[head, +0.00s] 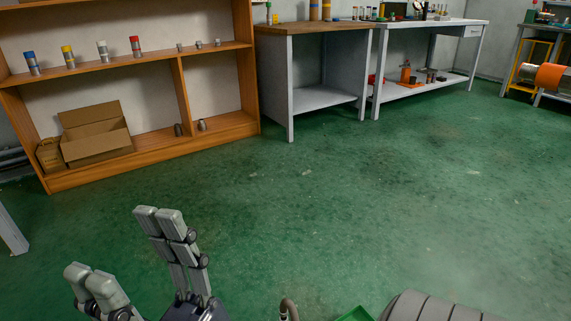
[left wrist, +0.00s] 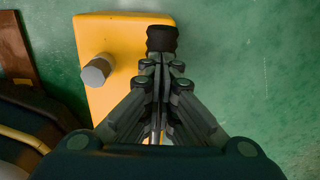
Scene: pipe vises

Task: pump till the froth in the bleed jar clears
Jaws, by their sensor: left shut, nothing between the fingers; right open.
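The bleed jar and its froth do not show in either view. In the left wrist view my left gripper (left wrist: 160,64) is shut with nothing between its fingers. Its fingertips point at a dark knob-like piece (left wrist: 162,38) by the edge of a yellow block (left wrist: 118,32); I cannot tell whether they touch. A grey cylinder (left wrist: 97,70) stands out from the yellow block on the left. I cannot tell whether these are pump parts.
A wooden shelf (head: 155,58) holds pipe pieces and an open cardboard box (head: 95,140). Workbenches (head: 432,22) line the back wall. A curved metal piece (head: 290,308) and a grey ribbed shape (head: 430,308) show at the bottom. The green floor (head: 350,190) between is clear.

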